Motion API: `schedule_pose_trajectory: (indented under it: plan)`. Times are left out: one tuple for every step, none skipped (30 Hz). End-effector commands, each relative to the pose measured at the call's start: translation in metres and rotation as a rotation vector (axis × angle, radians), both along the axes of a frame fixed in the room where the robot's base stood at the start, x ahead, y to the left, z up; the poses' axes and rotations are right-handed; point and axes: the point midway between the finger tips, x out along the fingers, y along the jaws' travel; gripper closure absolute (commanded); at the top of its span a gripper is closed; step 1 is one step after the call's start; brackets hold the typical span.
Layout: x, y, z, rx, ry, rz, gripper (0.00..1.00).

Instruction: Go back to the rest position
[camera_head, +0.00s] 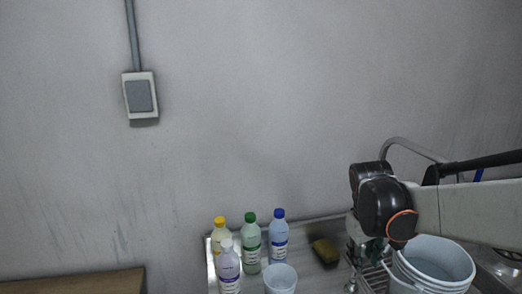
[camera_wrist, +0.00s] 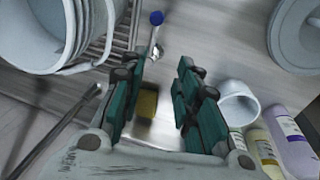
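My gripper (camera_wrist: 160,68) is open in the wrist view, its two green-padded fingers apart with nothing held between them. It points down over the metal sink counter (camera_head: 318,284). A yellow and dark sponge (camera_wrist: 147,103) shows through the gap, lying on the counter below. In the head view, my arm reaches in from the right and its dark wrist joint hides most of the gripper. The sponge also shows there (camera_head: 325,251), left of my wrist.
A white bucket (camera_head: 435,262) stands close under my arm at right. Yellow-, green- and blue-capped bottles (camera_head: 279,238), a white-capped bottle (camera_head: 229,268) and a white cup (camera_head: 281,279) stand at left. A curved metal tap (camera_head: 408,143) rises behind my arm.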

Motion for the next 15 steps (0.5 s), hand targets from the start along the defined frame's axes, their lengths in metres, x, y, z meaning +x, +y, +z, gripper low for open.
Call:
schedule_pose_trajectory:
  plan:
    - [-0.01, 0.005, 0.007, 0.007, -0.023, -0.003, 0.7]
    - [-0.014, 0.007, 0.01, 0.011, -0.039, -0.006, 0.7]
    - [-0.02, 0.011, 0.015, 0.018, -0.059, -0.01, 0.7]
    - [-0.024, 0.013, 0.018, 0.023, -0.074, -0.013, 0.7]
    - [-0.028, 0.016, 0.021, 0.028, -0.089, -0.016, 0.7]
    - [-0.034, 0.019, 0.024, 0.035, -0.109, -0.02, 0.7]
    - [-0.039, 0.021, 0.027, 0.04, -0.124, -0.023, 0.7]
    - [-0.043, 0.024, 0.03, 0.045, -0.139, -0.026, 0.7]
    - [-0.049, 0.027, 0.033, 0.054, -0.159, -0.03, 0.7]
    - [-0.053, 0.03, 0.035, 0.06, -0.174, -0.033, 0.7]
    - [-0.058, 0.033, 0.037, 0.066, -0.188, -0.035, 0.7]
    - [-0.064, 0.035, 0.039, 0.073, -0.208, -0.04, 0.7]
    - [-0.069, 0.038, 0.041, 0.079, -0.223, -0.044, 0.7]
    - [-0.073, 0.04, 0.042, 0.085, -0.237, -0.047, 0.7]
    - [-0.079, 0.043, 0.044, 0.094, -0.257, -0.051, 0.7]
